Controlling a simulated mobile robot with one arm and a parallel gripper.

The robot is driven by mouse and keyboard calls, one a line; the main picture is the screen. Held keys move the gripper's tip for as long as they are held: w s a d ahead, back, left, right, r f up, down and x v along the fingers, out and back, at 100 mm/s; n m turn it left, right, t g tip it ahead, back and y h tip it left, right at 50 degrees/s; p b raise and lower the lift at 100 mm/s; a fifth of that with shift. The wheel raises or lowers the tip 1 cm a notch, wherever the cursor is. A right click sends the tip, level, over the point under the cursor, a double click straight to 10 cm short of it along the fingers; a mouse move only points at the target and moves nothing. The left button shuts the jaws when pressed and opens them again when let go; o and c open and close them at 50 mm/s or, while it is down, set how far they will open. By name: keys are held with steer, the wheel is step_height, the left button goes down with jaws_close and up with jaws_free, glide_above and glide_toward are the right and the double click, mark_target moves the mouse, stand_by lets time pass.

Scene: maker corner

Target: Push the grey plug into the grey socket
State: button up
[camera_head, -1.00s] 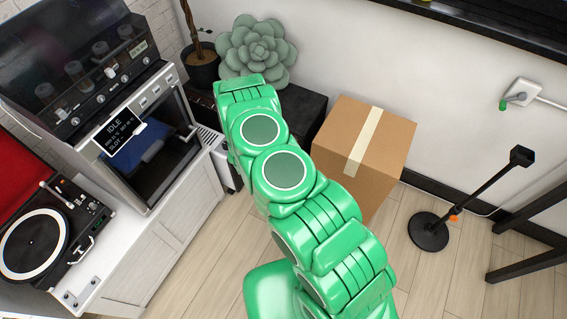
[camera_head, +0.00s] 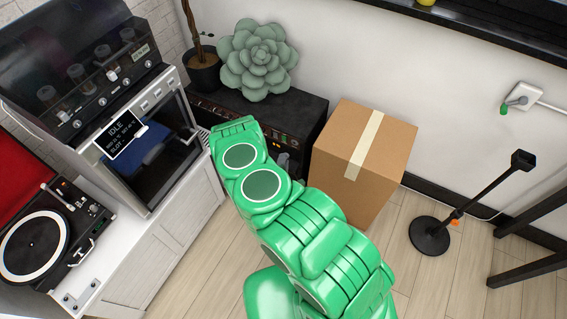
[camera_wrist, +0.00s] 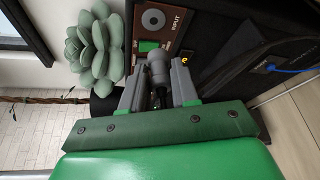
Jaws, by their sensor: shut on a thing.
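In the wrist view the grey plug (camera_wrist: 157,66) is a rounded grey cylinder between the two grey fingers of my gripper (camera_wrist: 157,84), which is shut on it. The grey socket (camera_wrist: 153,19) is a grey plate with a round dark hole, beside the word INPUT on a brown panel. It lies above the plug in the picture, and a gap shows between them. A green square (camera_wrist: 149,45) on the panel sits between, partly behind the plug's tip. I cannot tell whether the tip touches the panel. In the head view my arm hides the plug and socket.
The panel belongs to a black amplifier (camera_head: 285,108) by the wall. A succulent (camera_head: 258,60) rises at its far side. A cardboard box (camera_head: 362,160) stands close on the right. A white cabinet (camera_head: 165,250) is on the left. A blue cable (camera_wrist: 290,70) lies beside the amplifier.

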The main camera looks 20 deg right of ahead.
stand_by(0.4)
steer(key=shift+w+d, duration=2.05)
steer(key=shift+w+d, duration=0.4)
stand_by(1.7)
steer(key=o, duration=1.1)
steer(key=shift+c, duration=0.2)
steer(key=shift+s, duration=0.1)
steer(key=v, duration=0.7)
steer(key=shift+s+a, duration=0.2)
steer(key=shift+s, duration=0.05)
steer(key=shift+r, duration=0.1)
